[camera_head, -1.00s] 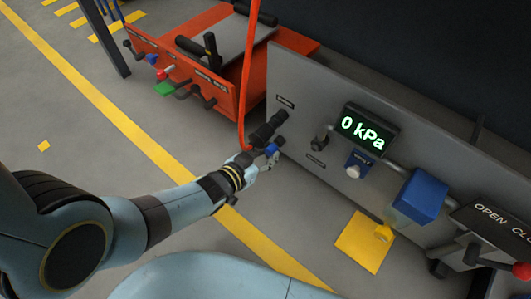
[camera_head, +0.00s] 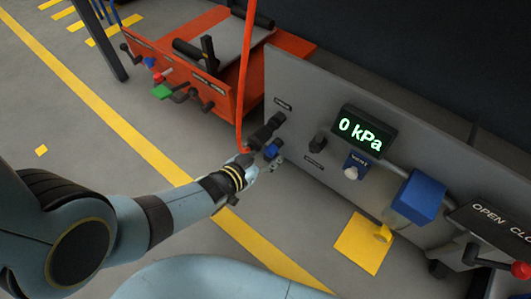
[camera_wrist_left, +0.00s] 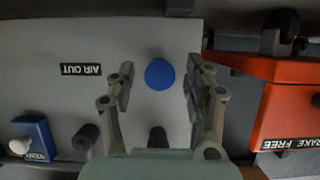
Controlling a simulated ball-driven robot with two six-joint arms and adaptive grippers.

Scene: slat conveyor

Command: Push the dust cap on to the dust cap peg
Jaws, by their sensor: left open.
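The blue dust cap (camera_head: 272,151) is at the left end of the grey panel, just below a dark coupling (camera_head: 264,131). In the left wrist view the cap (camera_wrist_left: 160,74) shows as a round blue face. My left gripper (camera_head: 272,163) is open close to the cap; in the wrist view its two fingers (camera_wrist_left: 158,88) stand on either side with gaps. The dust cap peg is not clearly seen; the cap may hide it, and I cannot tell how far the cap sits on it. My right gripper is not in view.
The grey panel (camera_head: 300,92) carries a dark stub (camera_head: 318,143) near the AIR OUT label (camera_wrist_left: 80,69), a vent knob (camera_head: 352,172) and a 0 kPa display (camera_head: 361,132). An orange hose (camera_head: 243,80) hangs by the coupling. An orange unit (camera_head: 222,92) stands behind left.

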